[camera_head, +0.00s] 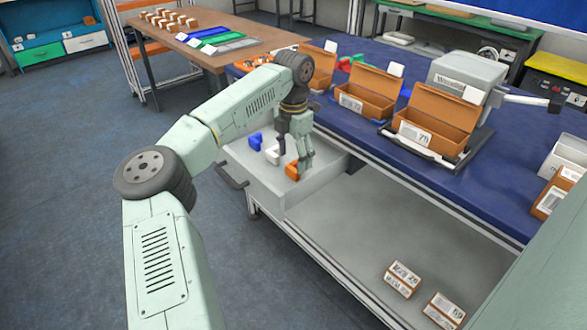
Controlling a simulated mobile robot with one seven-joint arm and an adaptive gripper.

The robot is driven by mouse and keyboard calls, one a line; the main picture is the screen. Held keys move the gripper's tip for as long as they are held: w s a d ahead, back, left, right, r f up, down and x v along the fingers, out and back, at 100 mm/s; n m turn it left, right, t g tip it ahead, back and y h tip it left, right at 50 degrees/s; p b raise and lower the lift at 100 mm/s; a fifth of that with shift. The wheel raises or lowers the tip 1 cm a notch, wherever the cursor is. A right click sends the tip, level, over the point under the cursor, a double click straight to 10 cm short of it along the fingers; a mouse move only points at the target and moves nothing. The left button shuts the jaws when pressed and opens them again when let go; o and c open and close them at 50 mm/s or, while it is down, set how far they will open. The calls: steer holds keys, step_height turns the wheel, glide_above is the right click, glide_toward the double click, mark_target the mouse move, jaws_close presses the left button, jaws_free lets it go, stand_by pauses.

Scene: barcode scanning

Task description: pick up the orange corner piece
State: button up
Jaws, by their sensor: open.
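The orange corner piece (291,171) lies in the open grey drawer (262,185), near its right side. My gripper (300,170) reaches down into the drawer from above, with its fingers at the orange piece. The jaws are open; whether a finger touches the piece cannot be told. The fingers partly cover the piece. A white corner piece (271,155) and a blue piece (255,141) lie in the same drawer, to the left of the orange one.
The drawer's front wall and handle (231,178) stick out from under the blue bench (480,190). Open brown boxes (436,120) stand on the bench. Labelled boxes (402,279) lie on the lower shelf. Blue floor (60,200) is clear at left.

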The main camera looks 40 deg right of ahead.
mark_target(293, 168)
steer(key=shift+w+d+f+p, duration=0.15)
steer(key=shift+f+p, duration=0.35)
steer(key=shift+f, duration=0.85)
steer(key=shift+w+d+f+p, duration=0.15)
steer(key=shift+f+p, duration=0.3)
steer(key=shift+f, duration=0.85)
steer(key=shift+a, duration=0.1)
steer(key=c, duration=0.9)
